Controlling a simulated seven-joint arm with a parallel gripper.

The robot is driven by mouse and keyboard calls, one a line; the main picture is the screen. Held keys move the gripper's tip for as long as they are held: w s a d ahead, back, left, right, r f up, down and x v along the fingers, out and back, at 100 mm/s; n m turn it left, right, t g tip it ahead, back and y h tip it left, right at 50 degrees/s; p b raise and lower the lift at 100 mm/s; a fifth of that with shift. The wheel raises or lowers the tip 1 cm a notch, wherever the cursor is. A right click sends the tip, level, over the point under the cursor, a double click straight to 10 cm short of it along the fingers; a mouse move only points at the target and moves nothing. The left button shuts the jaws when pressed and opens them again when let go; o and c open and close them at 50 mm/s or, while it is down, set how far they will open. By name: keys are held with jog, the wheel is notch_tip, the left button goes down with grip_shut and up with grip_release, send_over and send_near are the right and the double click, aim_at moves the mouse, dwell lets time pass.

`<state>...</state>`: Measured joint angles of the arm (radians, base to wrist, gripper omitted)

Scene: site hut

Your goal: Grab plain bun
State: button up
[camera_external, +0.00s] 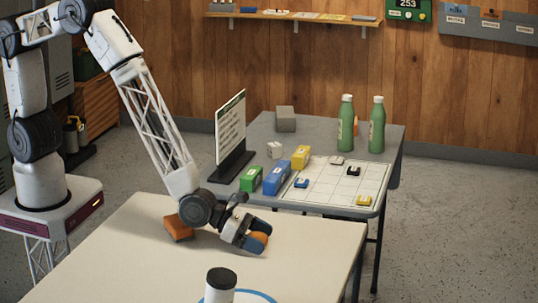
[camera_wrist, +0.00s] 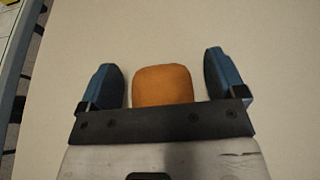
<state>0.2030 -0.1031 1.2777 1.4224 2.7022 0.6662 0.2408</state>
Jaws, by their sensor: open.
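A plain orange-brown bun (camera_wrist: 163,84) sits on the cream table between the two blue-black fingers of my gripper (camera_wrist: 164,80) in the wrist view. Gaps show on both sides of the bun, so the fingers are apart from it. In the external view my gripper (camera_external: 256,240) is low over the table, and part of the bun (camera_external: 259,239) shows between its fingers. The gripper is open. The bun's near part is hidden behind the gripper's palm in the wrist view.
An orange-brown block-like object (camera_external: 178,228) lies on the cream table (camera_external: 120,250) behind my arm. A white bottle-like object with a dark top (camera_external: 220,285) stands at the front edge. A grey table (camera_external: 330,140) behind holds bottles, coloured blocks, a grid board and a sign.

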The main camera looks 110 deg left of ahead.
aim_at(260, 234)
jog(key=shift+c, duration=0.4)
jog(key=c, duration=0.9)
jog(key=shift+r, duration=0.15)
notch_tip(260, 234, up, 10)
jog(key=shift+f, duration=0.15)
dwell(0.6)
